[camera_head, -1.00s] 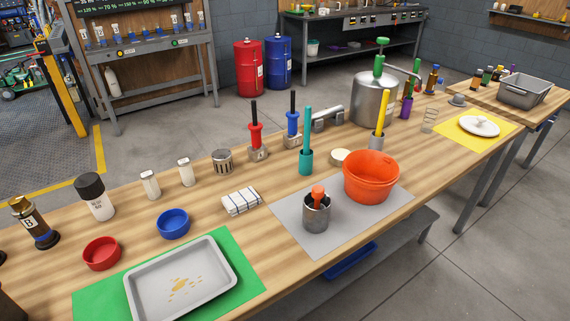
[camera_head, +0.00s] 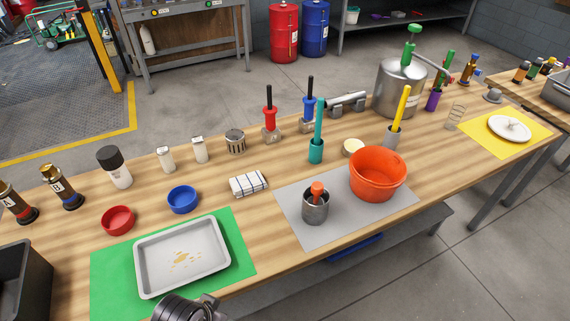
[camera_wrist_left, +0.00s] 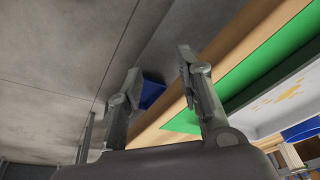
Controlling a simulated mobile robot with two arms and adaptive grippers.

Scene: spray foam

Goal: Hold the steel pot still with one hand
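A small steel pot (camera_head: 315,208) stands upright on the grey mat (camera_head: 296,232) in the head view. An orange-topped tool (camera_head: 317,190) stands in it; its lower end is hidden inside. My left gripper shows in the left wrist view (camera_wrist_left: 160,62) with its two fingers apart and nothing between them. It is near the table's front edge by the green mat (camera_wrist_left: 250,80), well to the left of the pot. A dark part of my arm shows at the bottom of the head view. My right gripper is not in view.
An orange bucket (camera_head: 377,175) stands just right of the pot. A grey tray (camera_head: 183,290) lies on the green mat. Bare wood lies between the tray and grey mat.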

